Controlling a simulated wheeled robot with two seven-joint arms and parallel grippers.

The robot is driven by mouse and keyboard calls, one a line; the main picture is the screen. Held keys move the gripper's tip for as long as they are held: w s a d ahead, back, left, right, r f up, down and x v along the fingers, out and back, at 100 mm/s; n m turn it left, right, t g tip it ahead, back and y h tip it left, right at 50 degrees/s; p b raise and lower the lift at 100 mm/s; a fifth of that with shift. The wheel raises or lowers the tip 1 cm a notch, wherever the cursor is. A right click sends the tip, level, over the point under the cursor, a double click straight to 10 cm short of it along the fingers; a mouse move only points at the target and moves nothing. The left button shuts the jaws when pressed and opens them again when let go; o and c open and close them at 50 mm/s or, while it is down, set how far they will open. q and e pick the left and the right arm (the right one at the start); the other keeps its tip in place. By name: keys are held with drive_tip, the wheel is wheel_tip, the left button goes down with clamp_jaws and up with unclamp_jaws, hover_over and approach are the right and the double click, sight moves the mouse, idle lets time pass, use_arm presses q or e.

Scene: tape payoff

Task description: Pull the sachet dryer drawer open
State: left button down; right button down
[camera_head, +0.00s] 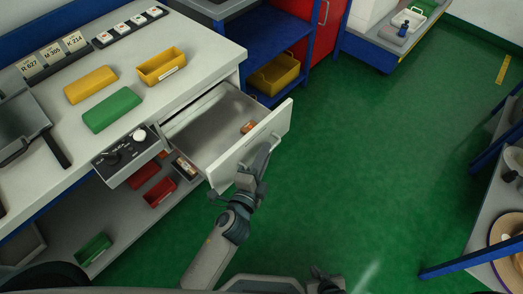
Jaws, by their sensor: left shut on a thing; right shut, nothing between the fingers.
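The drawer (222,122) under the white bench stands well open, its tray showing. Its white front panel (281,120) faces right, over the green floor. My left gripper (262,158) is at the outer face of that front, shut on the drawer handle; the handle itself is mostly hidden by the fingers. My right gripper (325,279) is low at the bottom edge of the picture, shut and empty, away from the drawer.
A control box with knobs (128,155) hangs at the bench edge left of the drawer. Yellow and green bins (112,110) stand on the bench top. Red bins (160,191) sit on the shelf below. Open green floor (380,150) lies right of the drawer; a blue-framed table (470,262) stands far right.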

use_arm(q)
drive_tip(key=shift+f, duration=0.1)
drive_tip(key=c, duration=1.8)
unclamp_jaws()
drive_tip(key=shift+c, duration=0.2)
drive_tip(key=shift+s, duration=0.15)
